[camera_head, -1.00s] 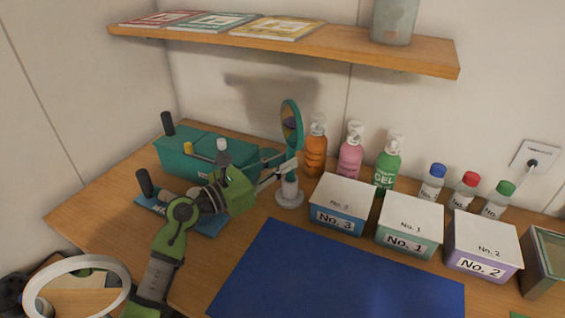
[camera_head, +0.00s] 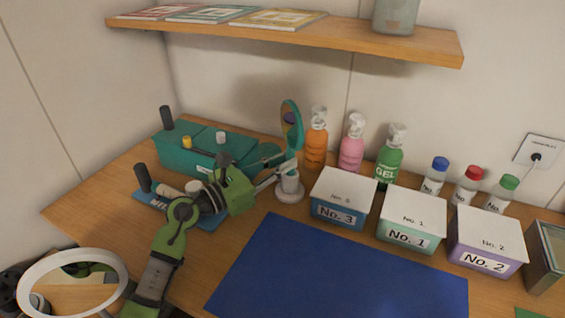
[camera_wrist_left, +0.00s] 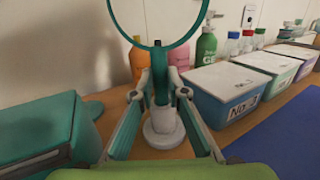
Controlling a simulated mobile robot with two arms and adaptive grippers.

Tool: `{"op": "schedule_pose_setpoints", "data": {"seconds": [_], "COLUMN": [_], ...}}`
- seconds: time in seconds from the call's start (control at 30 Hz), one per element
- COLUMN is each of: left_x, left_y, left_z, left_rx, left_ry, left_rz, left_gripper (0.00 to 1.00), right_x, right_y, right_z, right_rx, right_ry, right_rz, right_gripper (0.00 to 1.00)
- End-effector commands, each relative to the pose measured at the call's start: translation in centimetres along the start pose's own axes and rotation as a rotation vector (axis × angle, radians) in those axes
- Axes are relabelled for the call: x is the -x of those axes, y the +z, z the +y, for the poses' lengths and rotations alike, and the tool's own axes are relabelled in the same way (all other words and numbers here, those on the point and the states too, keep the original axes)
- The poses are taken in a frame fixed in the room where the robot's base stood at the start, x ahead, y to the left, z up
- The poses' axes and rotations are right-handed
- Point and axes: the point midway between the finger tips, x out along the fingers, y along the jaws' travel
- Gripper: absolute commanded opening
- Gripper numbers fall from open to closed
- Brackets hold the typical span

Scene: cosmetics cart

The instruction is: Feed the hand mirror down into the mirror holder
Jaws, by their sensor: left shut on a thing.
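The hand mirror (camera_head: 290,113) has a teal rim and stands upright, held by my left gripper (camera_head: 286,168). Its ring (camera_wrist_left: 155,44) fills the top of the left wrist view, and the handle runs down between the shut fingers (camera_wrist_left: 160,92). The mirror holder (camera_head: 290,193) is a white cup on a round base, standing on the table. In the left wrist view the holder (camera_wrist_left: 164,128) is directly beyond and below the fingertips, in line with the handle. The fingers hide the handle's lower end, so I cannot tell how deep it sits. My right gripper is not in view.
A teal case (camera_head: 190,155) stands left of the holder. Pump bottles in orange (camera_head: 315,148), pink (camera_head: 352,153) and green (camera_head: 390,162) stand behind. Box No. 3 (camera_head: 341,200) is close on the right. A blue mat (camera_head: 330,275) lies in front. A shelf (camera_head: 300,39) overhangs the back.

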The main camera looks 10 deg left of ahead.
Motion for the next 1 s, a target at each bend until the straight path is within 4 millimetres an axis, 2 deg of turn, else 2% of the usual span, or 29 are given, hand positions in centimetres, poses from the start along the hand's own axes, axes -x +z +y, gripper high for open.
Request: {"op": "schedule_pose_setpoints", "data": {"seconds": [0.47,0.5,0.57,0.87,1.0], "left_x": [0.02,0.01,0.01,0.03,0.65], "left_y": [-0.42,-0.42,-0.42,-0.53,-0.64], "left_z": [0.00,-0.01,-0.01,-0.02,0.02], "left_rx": [0.000,0.000,0.000,0.000,0.000], "left_ry": [0.000,0.000,0.000,0.000,0.001], "left_rz": [-0.001,-0.001,-0.001,0.001,0.003], "left_gripper": [0.00,0.19,0.34,0.34,0.34], "right_x": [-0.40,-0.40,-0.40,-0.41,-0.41], "right_y": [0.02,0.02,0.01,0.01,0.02], "right_z": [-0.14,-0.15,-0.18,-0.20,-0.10], "right_rx": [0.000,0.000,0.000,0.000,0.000], "right_ry": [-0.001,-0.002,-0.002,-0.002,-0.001], "right_rz": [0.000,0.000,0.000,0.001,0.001], "right_gripper": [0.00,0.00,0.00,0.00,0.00]}}
